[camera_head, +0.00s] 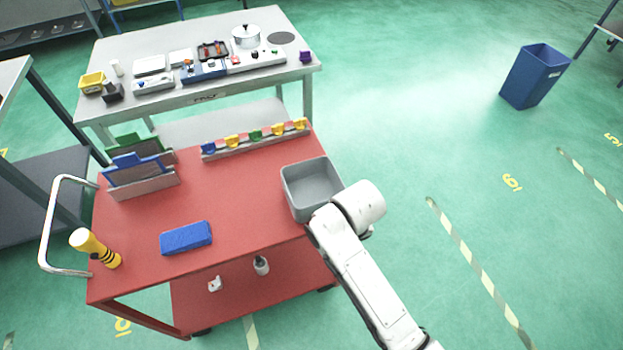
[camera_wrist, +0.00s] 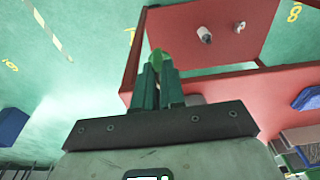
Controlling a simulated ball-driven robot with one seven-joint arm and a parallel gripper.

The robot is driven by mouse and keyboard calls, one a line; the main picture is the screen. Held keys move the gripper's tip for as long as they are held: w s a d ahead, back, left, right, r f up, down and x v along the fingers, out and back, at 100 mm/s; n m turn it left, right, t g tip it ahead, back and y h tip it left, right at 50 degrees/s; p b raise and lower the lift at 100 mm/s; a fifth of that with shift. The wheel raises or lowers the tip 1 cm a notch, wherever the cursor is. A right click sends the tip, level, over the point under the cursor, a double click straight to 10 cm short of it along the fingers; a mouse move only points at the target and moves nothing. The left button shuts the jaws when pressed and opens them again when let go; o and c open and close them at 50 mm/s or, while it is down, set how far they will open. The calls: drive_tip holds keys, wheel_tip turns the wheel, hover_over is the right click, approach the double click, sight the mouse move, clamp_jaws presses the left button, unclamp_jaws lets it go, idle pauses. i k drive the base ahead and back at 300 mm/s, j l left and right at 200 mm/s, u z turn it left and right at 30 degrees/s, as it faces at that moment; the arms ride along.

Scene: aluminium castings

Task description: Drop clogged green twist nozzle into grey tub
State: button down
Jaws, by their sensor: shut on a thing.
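The green twist nozzle (camera_wrist: 157,55) is held between the fingertips of my gripper (camera_wrist: 158,70) in the wrist view; only its green tip shows, and the teal fingers hide the rest. The grey tub (camera_head: 290,191) stands on the right end of the red cart in the head view, and its visible inside looks empty. My white arm covers the tub's lower right corner, and my fingers are hidden in that view. A small grey patch beside the right finger in the wrist view may be part of the tub; I cannot tell.
The red cart (camera_head: 235,190) carries a blue block (camera_head: 186,238), a yellow-black pillar (camera_head: 95,247), upright panels and a rack (camera_head: 255,138) of coloured pieces. A workbench (camera_head: 120,55) with a pot stands behind. A blue bin (camera_head: 535,77) stands on open green floor at right.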

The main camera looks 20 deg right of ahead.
sight(321, 192)
drive_tip(key=i+j, duration=0.15)
drive_tip(key=j, duration=0.15)
drive_tip(key=i+j, duration=0.15)
drive_tip(key=j, duration=0.2)
drive_tip(key=i+j, duration=0.15)
drive_tip(key=j, duration=0.15)
drive_tip(key=i+j+z, duration=0.1)
drive_tip(key=j, duration=0.2)
drive_tip(key=i+j, duration=0.15)
drive_tip(key=j, duration=0.2)
